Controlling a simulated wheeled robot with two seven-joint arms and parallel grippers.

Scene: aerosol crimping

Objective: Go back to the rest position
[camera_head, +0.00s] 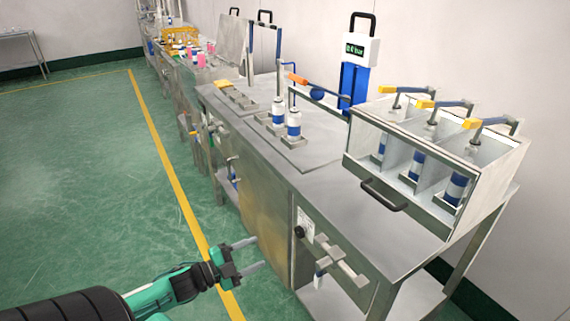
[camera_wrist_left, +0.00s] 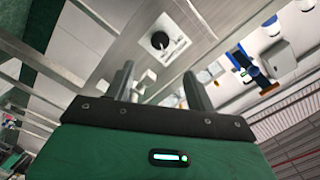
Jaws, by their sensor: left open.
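My left gripper (camera_head: 250,256) is open and empty. Its arm comes in from the lower left of the head view. The gripper is over the green floor, in front of the steel workbench (camera_head: 262,190), with its fingers toward the bench's front panel. In the left wrist view the two dark fingers (camera_wrist_left: 160,88) stand apart with nothing between them. Beyond them is a steel panel with a black round knob (camera_wrist_left: 160,40). My right gripper does not show in either view.
On the bench, a steel box (camera_head: 430,160) holds blue-and-white cans in compartments under yellow-handled levers. Two similar cans (camera_head: 294,124) stand near the bench middle, by a blue device (camera_head: 356,75) with a small display. A valve (camera_head: 335,258) juts from the bench front. Open floor (camera_head: 80,180) lies left.

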